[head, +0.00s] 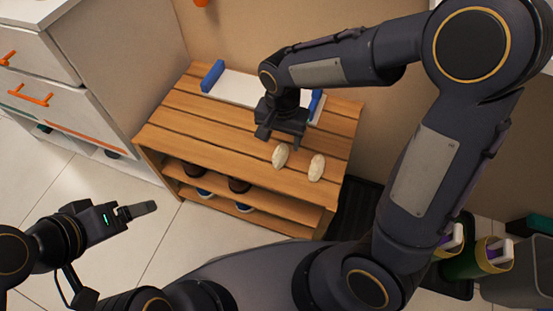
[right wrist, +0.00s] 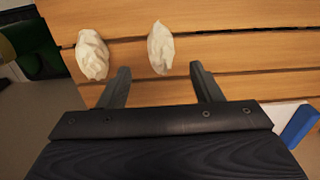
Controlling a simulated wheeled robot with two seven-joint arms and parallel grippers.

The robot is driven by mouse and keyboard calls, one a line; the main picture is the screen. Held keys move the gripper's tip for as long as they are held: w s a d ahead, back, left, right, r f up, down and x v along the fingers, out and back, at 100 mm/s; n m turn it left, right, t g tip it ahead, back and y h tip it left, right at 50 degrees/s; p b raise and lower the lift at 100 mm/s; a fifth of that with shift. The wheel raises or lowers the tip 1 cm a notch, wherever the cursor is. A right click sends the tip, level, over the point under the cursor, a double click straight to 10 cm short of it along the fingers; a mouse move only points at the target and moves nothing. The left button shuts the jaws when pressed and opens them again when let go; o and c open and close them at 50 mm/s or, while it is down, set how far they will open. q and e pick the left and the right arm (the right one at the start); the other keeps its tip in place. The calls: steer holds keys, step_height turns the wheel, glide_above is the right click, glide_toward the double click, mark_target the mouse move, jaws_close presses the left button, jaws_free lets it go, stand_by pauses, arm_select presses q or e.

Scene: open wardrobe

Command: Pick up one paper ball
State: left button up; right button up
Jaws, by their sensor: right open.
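Two crumpled whitish paper balls lie on the top slats of a wooden shoe bench. The left paper ball (head: 280,156) is just in front of my right gripper (head: 280,138). The right paper ball (head: 317,167) lies a little to its right. In the right wrist view my right gripper (right wrist: 158,72) is open and empty. The left ball (right wrist: 160,47) shows ahead of the gap between its fingertips, and the right ball (right wrist: 92,54) is outside the left finger. My left gripper (head: 137,210) is over the floor, away from the balls; its jaw opening is unclear.
The wooden bench (head: 190,115) has shoes (head: 238,185) on its lower shelf. A white tray (head: 238,88) with blue ends lies at the back of the bench top, beside my right gripper. A white drawer cabinet (head: 110,60) stands left.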

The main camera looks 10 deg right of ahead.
mark_target(280, 149)
step_height(280, 149, down, 7)
steer(key=b, duration=0.3)
steer(key=shift+a+r, duration=0.1)
steer(key=shift+a, duration=0.05)
steer(key=shift+r, duration=0.1)
steer(key=c, duration=1)
